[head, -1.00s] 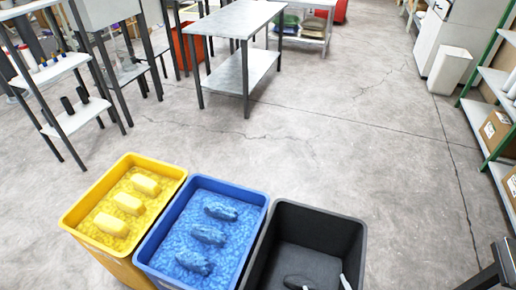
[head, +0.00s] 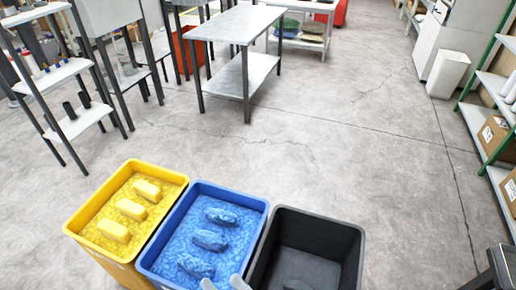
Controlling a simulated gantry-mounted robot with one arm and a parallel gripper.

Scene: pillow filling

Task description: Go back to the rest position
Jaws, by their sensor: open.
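Two pale fingertips of my gripper (head: 224,283) show at the bottom edge of the head view, in front of the lower right of the blue bin. They are apart, with nothing seen between them. The rest of my gripper and arm is out of the frame. No marked rest position can be seen.
A yellow bin (head: 78,222) and a blue bin (head: 258,228) hold filling with several lumps on top. A metal table (head: 235,22) stands behind. Shelves (head: 497,108) line the right. The middle floor is clear.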

